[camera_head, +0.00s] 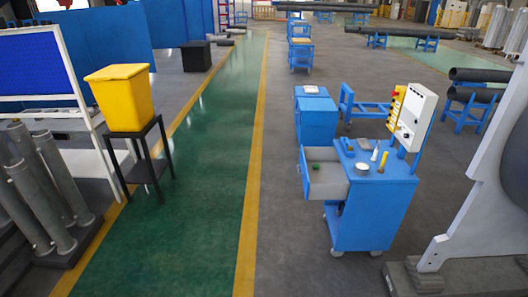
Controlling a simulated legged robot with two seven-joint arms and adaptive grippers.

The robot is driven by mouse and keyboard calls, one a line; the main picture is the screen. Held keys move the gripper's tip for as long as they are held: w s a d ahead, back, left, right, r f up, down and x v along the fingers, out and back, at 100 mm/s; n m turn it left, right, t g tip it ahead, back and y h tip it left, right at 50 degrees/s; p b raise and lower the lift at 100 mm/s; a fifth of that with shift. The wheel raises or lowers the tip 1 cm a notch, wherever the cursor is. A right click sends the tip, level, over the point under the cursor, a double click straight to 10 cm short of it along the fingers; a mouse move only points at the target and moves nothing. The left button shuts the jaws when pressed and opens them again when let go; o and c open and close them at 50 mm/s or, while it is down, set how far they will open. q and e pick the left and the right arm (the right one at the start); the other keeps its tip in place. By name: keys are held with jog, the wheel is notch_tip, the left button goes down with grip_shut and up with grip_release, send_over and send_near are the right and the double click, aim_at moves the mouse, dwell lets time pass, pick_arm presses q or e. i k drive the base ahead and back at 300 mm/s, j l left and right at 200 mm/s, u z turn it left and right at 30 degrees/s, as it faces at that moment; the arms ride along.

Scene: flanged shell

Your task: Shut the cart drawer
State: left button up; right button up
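The blue cart (366,213) stands right of centre on the grey floor, some distance ahead of me. Its drawer (326,180) is pulled out toward the left, with a blue front panel (305,174) and pale inner walls. A small green item (316,167) lies in the drawer. On the cart top are a yellow upright item (383,161), a round white item (362,168) and other small things. A white control panel (412,117) rises behind the cart top. Neither of my grippers is in the picture.
A green walkway (190,200) with yellow edges runs ahead on the left. A yellow bin (124,98) on a black stand is at left. A large grey fixture (470,205) stands at right. Grey floor left of the drawer is clear.

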aim_at(327, 170)
jog(key=i+j+z, duration=0.3)
jog(key=i, duration=0.15)
jog(key=i+j+z, duration=0.45)
jog(key=z, duration=0.3)
jog(key=i+j+z, duration=0.15)
jog(key=z, duration=0.2)
jog(key=i, duration=0.1)
